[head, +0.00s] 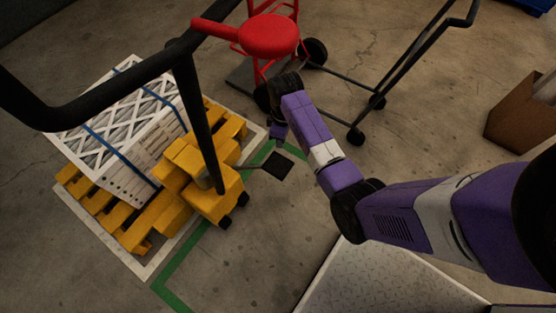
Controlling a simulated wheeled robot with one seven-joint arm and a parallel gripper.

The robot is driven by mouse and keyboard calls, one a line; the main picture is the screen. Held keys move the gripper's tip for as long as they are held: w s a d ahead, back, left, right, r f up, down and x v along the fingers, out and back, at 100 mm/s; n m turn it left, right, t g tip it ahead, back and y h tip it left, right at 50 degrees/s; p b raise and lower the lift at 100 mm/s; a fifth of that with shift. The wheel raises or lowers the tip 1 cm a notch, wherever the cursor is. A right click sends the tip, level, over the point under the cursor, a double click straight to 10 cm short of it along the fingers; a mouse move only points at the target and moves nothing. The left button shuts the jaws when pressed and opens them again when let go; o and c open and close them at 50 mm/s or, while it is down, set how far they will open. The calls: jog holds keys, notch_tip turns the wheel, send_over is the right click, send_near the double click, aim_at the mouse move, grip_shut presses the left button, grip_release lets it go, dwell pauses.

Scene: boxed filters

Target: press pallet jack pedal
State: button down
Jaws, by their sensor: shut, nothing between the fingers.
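The yellow pallet jack (205,170) stands at the left centre under a pallet, with its black handle (100,92) rising toward me and crossing the upper left. A flat black pedal (279,165) sticks out from the jack's right side on a thin rod. My gripper (279,140) hangs at the end of my purple arm, just above the pedal in the picture. It looks small and shut, with nothing in it. Whether it is directly over the pedal or beyond it, I cannot tell. I see no contact between them.
White boxed filters (125,130) with blue straps sit on the pallet, inside green and white floor lines. A cardboard box (522,112) is at right, and a pale metal surface (380,285) is at the bottom.

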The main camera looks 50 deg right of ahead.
aim_at(279, 165)
jog(key=n, duration=0.9)
jog(key=a+n, duration=0.1)
jog(key=n, duration=0.4)
jog(key=shift+w+r+n, duration=0.1)
jog(key=shift+r+n, duration=0.2)
jog(key=shift+r, duration=0.1)
jog(key=shift+f, duration=0.1)
notch_tip(279, 165, down, 14)
jog(key=b, duration=0.5)
jog(key=shift+b, duration=0.35)
